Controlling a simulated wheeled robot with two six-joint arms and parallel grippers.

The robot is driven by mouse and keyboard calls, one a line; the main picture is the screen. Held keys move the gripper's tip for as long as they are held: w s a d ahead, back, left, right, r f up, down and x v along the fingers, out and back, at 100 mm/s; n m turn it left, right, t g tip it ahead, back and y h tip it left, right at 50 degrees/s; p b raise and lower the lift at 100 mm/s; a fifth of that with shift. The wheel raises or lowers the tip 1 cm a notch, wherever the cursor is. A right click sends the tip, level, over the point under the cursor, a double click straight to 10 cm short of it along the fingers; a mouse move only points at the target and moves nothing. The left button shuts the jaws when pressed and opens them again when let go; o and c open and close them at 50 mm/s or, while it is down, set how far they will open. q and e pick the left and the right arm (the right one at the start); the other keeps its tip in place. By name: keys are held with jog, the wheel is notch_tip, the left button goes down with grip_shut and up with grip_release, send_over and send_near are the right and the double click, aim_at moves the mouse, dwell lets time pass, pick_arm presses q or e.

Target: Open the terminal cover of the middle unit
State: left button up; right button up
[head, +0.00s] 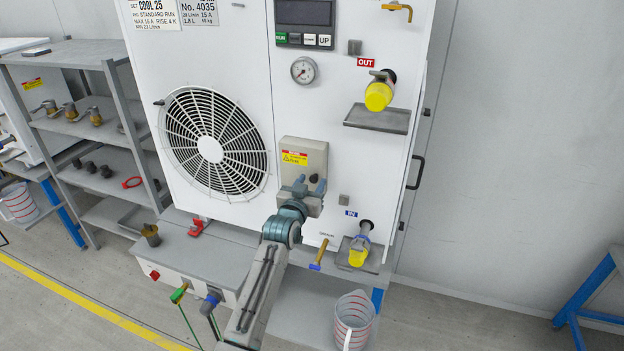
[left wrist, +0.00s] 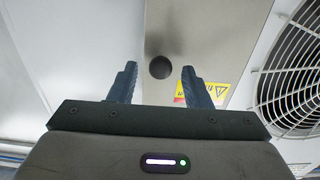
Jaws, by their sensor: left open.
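The white unit (head: 240,60) stands in front of me with a round fan grille. Its grey-beige terminal cover (head: 303,146) is a box on the front, right of the fan, and looks closed. The cover carries a red and yellow warning label and a dark round knob (head: 314,178). My left gripper (head: 304,187) is at the cover's lower part, open, and partly hides it. In the left wrist view the knob (left wrist: 160,67) shows between the two spread fingers, with a gap on each side. I cannot tell how far the fingertips are from the cover. My right gripper is not in view.
A yellow-capped OUT port (head: 379,92) sits above a drip tray (head: 377,119) on the right. A yellow-capped IN port (head: 359,252) is lower. A striped jug (head: 354,318) stands below. A grey shelf (head: 110,150) with fittings is at left. The wall side is free.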

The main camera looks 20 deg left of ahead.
pick_arm(q)
jog(key=shift+w, duration=0.55)
grip_shut()
